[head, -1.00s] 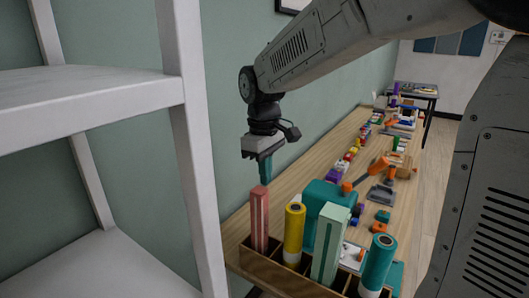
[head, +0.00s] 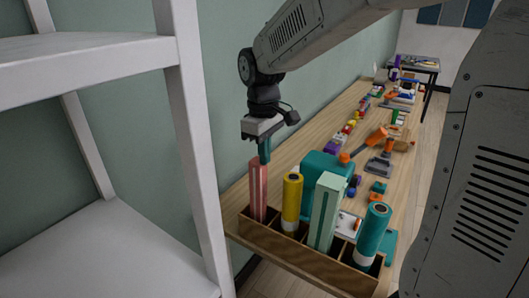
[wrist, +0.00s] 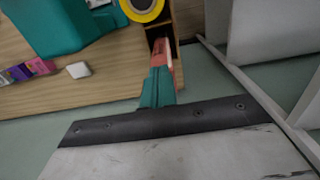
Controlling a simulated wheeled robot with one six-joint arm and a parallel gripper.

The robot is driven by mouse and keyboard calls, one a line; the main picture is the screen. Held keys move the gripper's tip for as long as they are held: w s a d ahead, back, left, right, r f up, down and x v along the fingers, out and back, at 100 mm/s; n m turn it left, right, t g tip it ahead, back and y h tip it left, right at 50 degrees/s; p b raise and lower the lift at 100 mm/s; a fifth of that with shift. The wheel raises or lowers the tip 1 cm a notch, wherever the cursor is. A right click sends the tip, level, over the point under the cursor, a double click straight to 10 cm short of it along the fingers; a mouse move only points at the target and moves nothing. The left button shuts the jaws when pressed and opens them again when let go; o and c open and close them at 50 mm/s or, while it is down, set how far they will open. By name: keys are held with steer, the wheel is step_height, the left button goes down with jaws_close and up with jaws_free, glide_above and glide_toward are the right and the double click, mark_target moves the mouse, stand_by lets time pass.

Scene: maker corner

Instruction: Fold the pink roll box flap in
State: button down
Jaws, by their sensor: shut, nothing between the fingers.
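The pink roll box (head: 258,190) stands upright in the leftmost compartment of a wooden divided holder (head: 300,257) in the head view. My gripper (head: 264,150) is shut and empty, pointing down, with its teal fingertips at the box's top end. In the wrist view my gripper (wrist: 159,80) reaches toward the pink box (wrist: 161,52), whose top is partly hidden behind the fingertips. I cannot tell whether the fingers touch the box, and the flap is not clearly visible.
A yellow roll (head: 291,203), a pale green box (head: 325,212) and a teal roll (head: 372,235) stand in the same holder. A teal block (head: 328,172) is behind them on the wooden table. A white shelf (head: 185,130) stands close on the left.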

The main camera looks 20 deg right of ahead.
steer(key=shift+s+f, duration=0.2)
steer(key=shift+f, duration=0.2)
steer(key=shift+w+r, duration=0.2)
steer(key=shift+r, duration=1)
step_height(320, 180, up, 13)
steer(key=s+d+f+m, duration=0.1)
steer(key=s+f, duration=0.3)
steer(key=s, duration=0.4)
steer(key=s+d+f+m+t, duration=0.1)
steer(key=s+f+m, duration=0.2)
steer(key=s, duration=0.5)
steer(key=s+d+f+m, duration=0.1)
steer(key=s+f, duration=0.3)
steer(key=s, duration=0.5)
steer(key=shift+f+m, duration=0.35)
steer(key=shift+m, duration=0.55)
